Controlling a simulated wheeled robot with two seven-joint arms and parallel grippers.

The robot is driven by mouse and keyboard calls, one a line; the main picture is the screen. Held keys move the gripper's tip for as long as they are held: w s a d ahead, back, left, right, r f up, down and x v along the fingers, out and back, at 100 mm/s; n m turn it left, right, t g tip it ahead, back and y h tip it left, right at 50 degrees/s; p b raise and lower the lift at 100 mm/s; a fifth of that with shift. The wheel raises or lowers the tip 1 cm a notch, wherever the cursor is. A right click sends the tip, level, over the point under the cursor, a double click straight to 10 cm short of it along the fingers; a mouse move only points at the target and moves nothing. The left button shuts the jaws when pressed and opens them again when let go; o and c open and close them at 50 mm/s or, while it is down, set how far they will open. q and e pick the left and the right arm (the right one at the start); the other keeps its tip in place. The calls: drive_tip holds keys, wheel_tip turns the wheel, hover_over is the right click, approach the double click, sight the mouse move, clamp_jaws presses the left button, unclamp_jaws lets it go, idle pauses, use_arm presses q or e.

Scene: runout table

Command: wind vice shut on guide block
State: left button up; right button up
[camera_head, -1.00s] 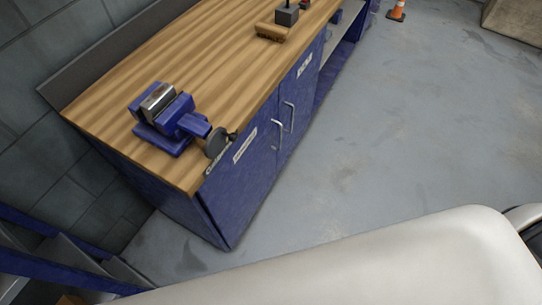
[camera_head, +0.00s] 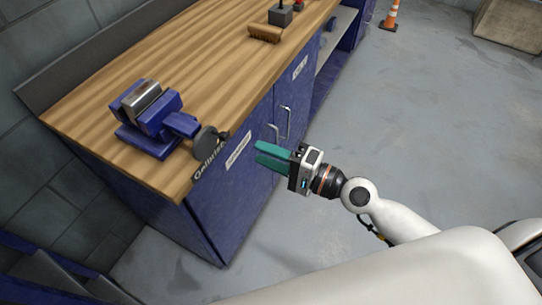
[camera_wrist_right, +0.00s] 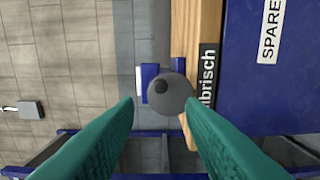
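The blue vice (camera_head: 160,115) stands on the near left corner of the wooden bench top. A silver-grey block (camera_head: 142,95), which looks like the guide block, sits at its jaws; I cannot tell if any gap is left beside it. The vice's dark grey round handwheel (camera_head: 206,141) faces the bench front; in the right wrist view the wheel (camera_wrist_right: 170,96), with a darker knob, shows beyond the fingertips. My right gripper (camera_head: 258,154) has teal fingers, open and empty, in front of the cabinet, right of the handwheel and apart from it. My left gripper is not in view.
The wooden bench top (camera_head: 100,125) is clear behind the vice. A brush (camera_head: 265,33) and a dark grey block (camera_head: 280,15) lie farther along it. Metal door handles (camera_head: 286,122) stick out from the blue cabinet near my right gripper. An orange cone (camera_head: 390,15) stands on open floor.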

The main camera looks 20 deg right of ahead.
sight(228, 138)
drive_tip(key=p+x, duration=0.3)
drive_tip(key=x, duration=0.3)
drive_tip(key=shift+w+a, duration=0.2)
drive_tip(key=shift+w, duration=0.1)
drive_tip(key=shift+x, duration=0.8)
drive_tip(key=n+b, duration=0.2)
drive_tip(key=n, duration=0.7)
drive_tip(key=shift+w+a+f+n, duration=0.1)
drive_tip(key=shift+n, duration=0.2)
drive_tip(key=n, duration=0.3)
drive_tip(key=shift+c, duration=0.4)
